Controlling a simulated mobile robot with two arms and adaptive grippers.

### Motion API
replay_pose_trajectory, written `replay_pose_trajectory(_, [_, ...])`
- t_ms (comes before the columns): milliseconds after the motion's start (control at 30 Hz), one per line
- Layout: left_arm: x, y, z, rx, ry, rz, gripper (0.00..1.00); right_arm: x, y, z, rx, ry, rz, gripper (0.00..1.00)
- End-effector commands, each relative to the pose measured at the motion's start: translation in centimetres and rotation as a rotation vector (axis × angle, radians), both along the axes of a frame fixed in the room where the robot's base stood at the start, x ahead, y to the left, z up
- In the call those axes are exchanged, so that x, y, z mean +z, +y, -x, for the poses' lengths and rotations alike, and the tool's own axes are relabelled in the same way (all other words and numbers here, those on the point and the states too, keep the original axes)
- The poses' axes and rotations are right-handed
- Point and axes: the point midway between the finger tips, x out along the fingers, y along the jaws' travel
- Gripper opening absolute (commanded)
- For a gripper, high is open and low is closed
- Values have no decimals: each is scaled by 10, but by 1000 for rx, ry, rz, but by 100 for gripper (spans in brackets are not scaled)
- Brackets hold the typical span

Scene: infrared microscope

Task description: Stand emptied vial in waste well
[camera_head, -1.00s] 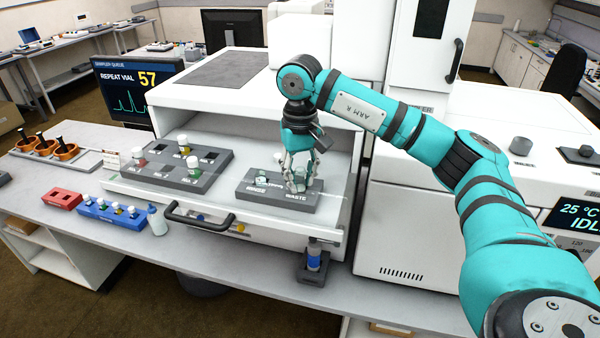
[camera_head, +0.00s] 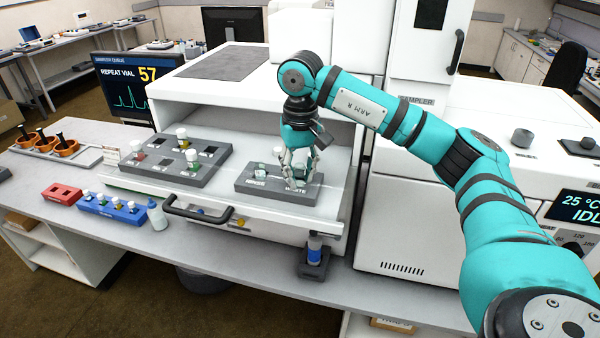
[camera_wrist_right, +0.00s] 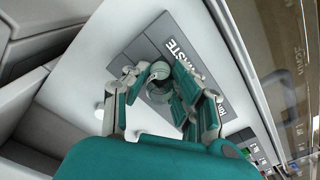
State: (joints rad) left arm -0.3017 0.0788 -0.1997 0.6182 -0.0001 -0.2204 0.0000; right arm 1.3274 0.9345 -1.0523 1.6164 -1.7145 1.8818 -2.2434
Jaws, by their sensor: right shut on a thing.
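The dark grey block (camera_head: 250,187) marked RINSE and WASTE sits on the white pull-out tray. My right gripper (camera_head: 298,181) points down over its WASTE end and partly covers that label. In the right wrist view, the fingers (camera_wrist_right: 160,84) close around a small round pale vial (camera_wrist_right: 160,70). The block's WASTE side (camera_wrist_right: 158,48) lies directly beneath. The fingers hide the vial's lower part and the well, so I cannot tell how deep the vial sits. A pale glassy item (camera_head: 262,171) shows at the RINSE side. My left gripper is out of view.
A grey vial rack (camera_head: 170,172) with several capped vials stands left on the tray. The tray's dark handle (camera_head: 198,213) sticks out in front. A blue rack (camera_head: 110,210), a red rack (camera_head: 62,194) and a small bottle (camera_head: 157,215) stand on the bench. A blue-labelled vial (camera_head: 314,250) stands in a holder.

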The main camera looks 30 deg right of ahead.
Motion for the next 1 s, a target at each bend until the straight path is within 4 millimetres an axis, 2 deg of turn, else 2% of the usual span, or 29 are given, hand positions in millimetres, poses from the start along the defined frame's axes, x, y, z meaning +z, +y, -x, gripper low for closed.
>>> replay_pose_trajectory(33, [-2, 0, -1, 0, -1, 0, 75, -13, 0, 4, 2, 26, 7, 1])
replay_pose_trajectory(267, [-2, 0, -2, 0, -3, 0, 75, -14, 0, 3, 2, 26, 7, 1])
replay_pose_trajectory(300, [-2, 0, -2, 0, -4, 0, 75, -14, 0, 3, 2, 26, 7, 28])
replay_pose_trajectory(467, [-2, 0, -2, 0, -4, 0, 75, -14, 0, 4, 2, 27, 7, 49])
replay_pose_trajectory(500, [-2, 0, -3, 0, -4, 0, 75, -14, 0, 4, 2, 27, 7, 51])
replay_pose_trajectory(767, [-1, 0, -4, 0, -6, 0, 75, -13, 0, 4, 2, 26, 7, 51])
replay_pose_trajectory(1000, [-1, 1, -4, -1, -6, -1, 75, -11, 0, 3, 1, 24, 7, 83])
